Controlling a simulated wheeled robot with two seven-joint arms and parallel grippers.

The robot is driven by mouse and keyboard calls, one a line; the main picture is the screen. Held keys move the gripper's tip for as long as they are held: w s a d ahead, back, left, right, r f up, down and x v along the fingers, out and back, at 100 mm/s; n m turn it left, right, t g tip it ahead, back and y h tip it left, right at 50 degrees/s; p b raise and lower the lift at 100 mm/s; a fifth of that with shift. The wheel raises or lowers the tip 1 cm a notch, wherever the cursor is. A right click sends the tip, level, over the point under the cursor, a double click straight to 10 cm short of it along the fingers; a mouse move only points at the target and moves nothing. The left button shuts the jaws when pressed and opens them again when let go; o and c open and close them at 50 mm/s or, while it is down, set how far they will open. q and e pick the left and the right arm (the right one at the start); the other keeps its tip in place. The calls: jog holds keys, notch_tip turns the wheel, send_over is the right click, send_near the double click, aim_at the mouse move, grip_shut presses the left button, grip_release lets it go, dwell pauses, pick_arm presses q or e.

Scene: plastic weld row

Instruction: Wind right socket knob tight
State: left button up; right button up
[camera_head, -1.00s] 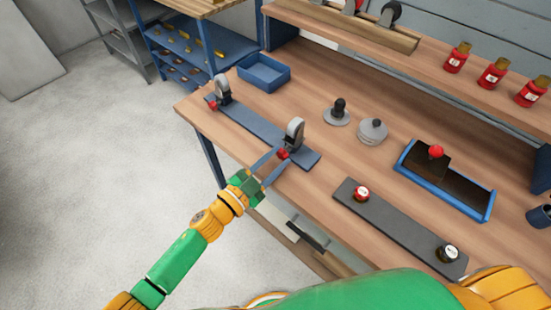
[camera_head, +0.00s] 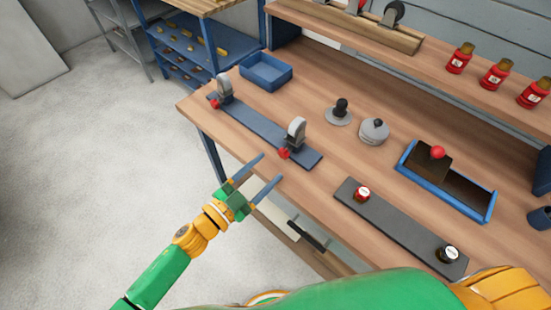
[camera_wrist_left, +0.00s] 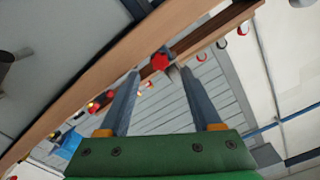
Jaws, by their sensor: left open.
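The right socket (camera_head: 295,131) is a grey upright clamp at the near right end of a dark rail (camera_head: 255,127). Its red knob (camera_head: 283,153) faces the table's front edge. The knob also shows in the left wrist view (camera_wrist_left: 160,62), between and beyond the fingertips. My left gripper (camera_head: 271,167) is open and empty, just off the front edge. Its fingers point toward the knob and stand apart from it. How tight the knob is cannot be seen. The left socket (camera_head: 224,88) with its own red knob (camera_head: 214,104) stands at the rail's far end. My right gripper is out of view.
A blue tray (camera_head: 266,72) sits behind the rail. Round grey parts (camera_head: 373,132) stand to its right, then a blue-edged box (camera_head: 490,210) with a red-knobbed part. A dark plate (camera_head: 400,226) with two capped pieces lies at the front. Red jars (camera_head: 495,72) line the shelf.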

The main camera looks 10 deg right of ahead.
pick_arm(q)
jog(key=v, duration=0.2)
jog(key=shift+s+a, duration=0.2)
